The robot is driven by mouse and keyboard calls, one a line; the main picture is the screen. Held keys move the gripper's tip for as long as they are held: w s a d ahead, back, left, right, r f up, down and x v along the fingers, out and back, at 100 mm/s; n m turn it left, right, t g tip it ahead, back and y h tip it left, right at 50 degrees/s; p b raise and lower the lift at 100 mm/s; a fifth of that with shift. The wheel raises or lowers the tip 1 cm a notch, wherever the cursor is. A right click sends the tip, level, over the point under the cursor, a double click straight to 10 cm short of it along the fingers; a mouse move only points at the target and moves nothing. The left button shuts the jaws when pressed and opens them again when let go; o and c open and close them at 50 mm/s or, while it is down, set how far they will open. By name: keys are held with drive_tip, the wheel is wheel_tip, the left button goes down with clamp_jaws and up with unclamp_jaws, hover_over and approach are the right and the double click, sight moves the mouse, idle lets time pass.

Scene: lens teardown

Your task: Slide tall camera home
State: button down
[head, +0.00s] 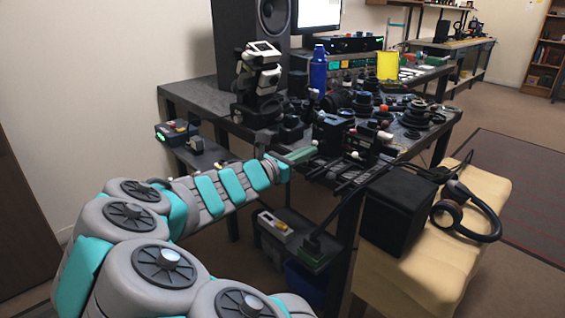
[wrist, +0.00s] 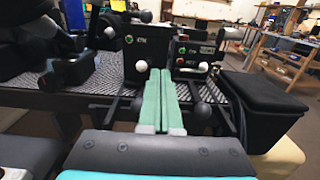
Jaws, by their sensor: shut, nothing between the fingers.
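Two black box-shaped units stand side by side at the table's front edge; the left one (head: 330,132) looks taller in the head view, and I take it for the tall camera. In the wrist view the left box (wrist: 118,48) and the right box (wrist: 190,62) carry small green marks and white lettering. A white ball knob (wrist: 141,66) sits low by the left box. Dark rails (head: 345,172) run out below the boxes toward me. My gripper (head: 310,150) is shut and empty, its green fingers (wrist: 159,75) pointing at the boxes. Contact with the knob cannot be told.
A black cube-shaped case (head: 395,212) and headphones (head: 470,215) rest on the cream bench (head: 440,270) at right. Lens parts (head: 415,118) crowd the table behind the boxes. A blue bottle (head: 318,70) stands farther back. A dark ball knob (wrist: 201,111) is right of my fingers.

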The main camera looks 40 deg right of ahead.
drive_tip(key=a, duration=0.8)
drive_tip(key=shift+s+b, duration=0.25)
drive_tip(key=shift+b, duration=0.05)
